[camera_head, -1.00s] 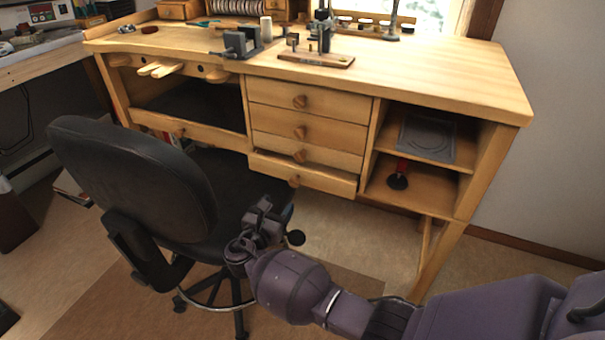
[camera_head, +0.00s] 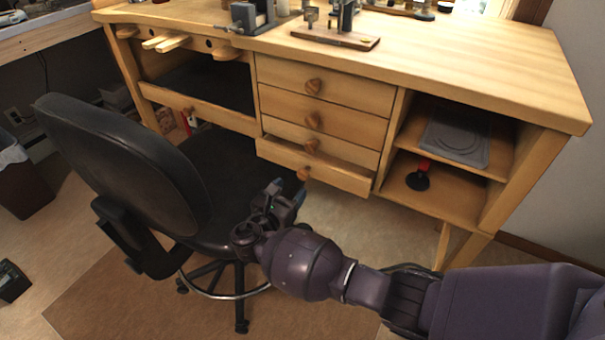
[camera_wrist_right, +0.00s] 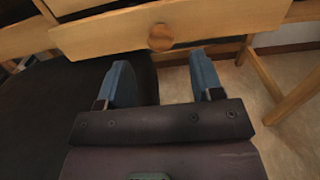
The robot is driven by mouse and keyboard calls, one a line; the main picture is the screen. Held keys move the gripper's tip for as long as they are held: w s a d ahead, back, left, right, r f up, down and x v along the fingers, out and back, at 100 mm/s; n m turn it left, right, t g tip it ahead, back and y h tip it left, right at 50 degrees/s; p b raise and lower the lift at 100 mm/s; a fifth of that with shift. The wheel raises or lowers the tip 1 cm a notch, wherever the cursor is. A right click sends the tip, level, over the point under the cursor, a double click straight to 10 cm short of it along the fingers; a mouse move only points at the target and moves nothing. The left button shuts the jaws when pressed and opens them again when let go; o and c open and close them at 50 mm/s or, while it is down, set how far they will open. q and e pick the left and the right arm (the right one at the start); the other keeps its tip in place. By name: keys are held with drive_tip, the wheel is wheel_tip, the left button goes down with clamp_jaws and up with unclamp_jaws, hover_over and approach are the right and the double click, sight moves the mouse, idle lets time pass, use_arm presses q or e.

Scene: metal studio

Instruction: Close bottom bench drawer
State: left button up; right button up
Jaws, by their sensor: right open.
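The wooden bench (camera_head: 455,55) has a stack of drawers at its middle. The bottom bench drawer (camera_head: 338,174) stands out a little from the drawers above it, with a round wooden knob (camera_head: 304,173). My right gripper (camera_head: 290,188) is just in front of and below that drawer front, open and empty. In the right wrist view the two blue fingers (camera_wrist_right: 163,80) are spread apart, and the bottom drawer's knob (camera_wrist_right: 161,38) shows ahead, between them and apart from them. My left gripper is not in view.
A black office chair (camera_head: 120,170) stands left of my right gripper, close to it. Open shelves (camera_head: 440,190) at the bench's right hold a grey tray and a red-and-black item. Tools stand on the bench top.

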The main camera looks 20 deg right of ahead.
sight(301, 176)
drive_tip(key=x, duration=0.2)
drive_tip(key=b+x, duration=0.1)
drive_tip(key=x, duration=0.2)
drive_tip(key=shift+w+d+f, duration=0.1)
drive_tip(key=shift+d+f, duration=0.1)
drive_tip(key=shift+f, duration=0.05)
drive_tip(key=shift+w+d+r, duration=0.25)
drive_tip(key=shift+w+d, duration=0.3)
drive_tip(key=shift+d, duration=0.05)
